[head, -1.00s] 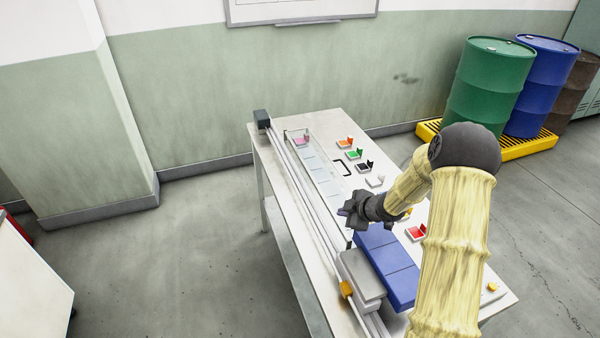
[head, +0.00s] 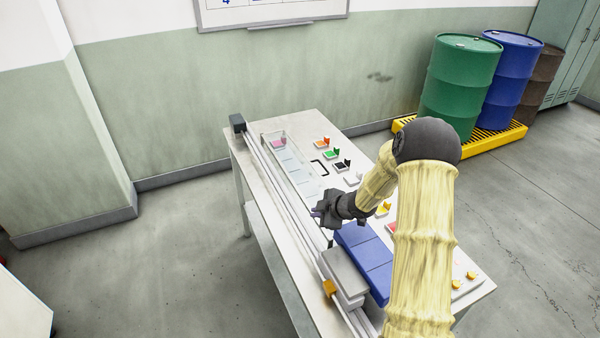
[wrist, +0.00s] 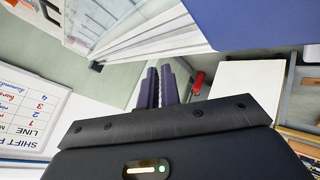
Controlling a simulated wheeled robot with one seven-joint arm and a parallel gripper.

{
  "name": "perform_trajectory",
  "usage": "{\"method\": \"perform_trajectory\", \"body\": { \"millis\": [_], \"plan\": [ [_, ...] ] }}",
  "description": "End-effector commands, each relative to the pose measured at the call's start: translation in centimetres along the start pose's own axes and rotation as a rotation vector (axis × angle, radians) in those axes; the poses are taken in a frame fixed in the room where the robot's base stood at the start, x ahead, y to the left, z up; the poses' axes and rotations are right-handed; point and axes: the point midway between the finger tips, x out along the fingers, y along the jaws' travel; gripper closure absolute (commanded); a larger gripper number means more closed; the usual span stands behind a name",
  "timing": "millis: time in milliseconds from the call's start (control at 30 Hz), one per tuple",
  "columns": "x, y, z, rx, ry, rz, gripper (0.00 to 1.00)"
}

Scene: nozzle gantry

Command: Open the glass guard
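The glass guard (head: 287,162) is a clear, long cover over a row of pale squares on the table. A black bar handle (head: 320,168) shows at its right side. The guard looks lowered over the row; its near end is partly hidden by my gripper. My gripper (head: 322,214) is above the table, nearer to me than the handle and apart from it. In the wrist view its two dark fingers (wrist: 160,88) point away with a narrow gap and nothing visible between them.
The table (head: 300,122) carries several coloured blocks along its right side. Blue bins (head: 364,258) and a grey carriage (head: 344,275) on long rails (head: 275,200) lie near my gripper. A green drum (head: 458,85) stands behind right. Floor to the left is clear.

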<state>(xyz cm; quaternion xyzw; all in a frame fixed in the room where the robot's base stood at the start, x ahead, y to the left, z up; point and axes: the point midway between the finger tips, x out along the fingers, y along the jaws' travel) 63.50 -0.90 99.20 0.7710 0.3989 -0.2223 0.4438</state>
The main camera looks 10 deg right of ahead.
Motion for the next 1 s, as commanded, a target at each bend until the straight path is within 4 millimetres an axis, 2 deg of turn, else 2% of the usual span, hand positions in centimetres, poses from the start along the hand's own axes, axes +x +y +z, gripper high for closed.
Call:
{"method": "perform_trajectory", "body": {
  "millis": [33,100,233,367,467,667,800,900,1000],
  "plan": [
    [-0.1,0.0,-0.1,0.002,-0.002,0.000,0.84],
    [-0.4,0.1,-0.2,0.013,-0.014,0.002,0.71],
    [-1.9,0.2,-0.7,0.079,-0.081,0.012,0.69],
    [-5.1,-0.1,-1.5,0.215,-0.199,0.036,0.69],
    [-8.4,-1.1,-2.1,0.357,-0.303,0.060,0.69],
    [-15.2,-5.0,-3.6,0.673,-0.479,0.101,0.69],
    [-19.9,-9.1,-5.0,0.914,-0.572,0.114,0.69],
    [-22.6,-12.4,-6.1,1.082,-0.619,0.109,0.69],
    [-24.5,-15.1,-7.0,1.211,-0.648,0.095,0.69]
  ]
}}
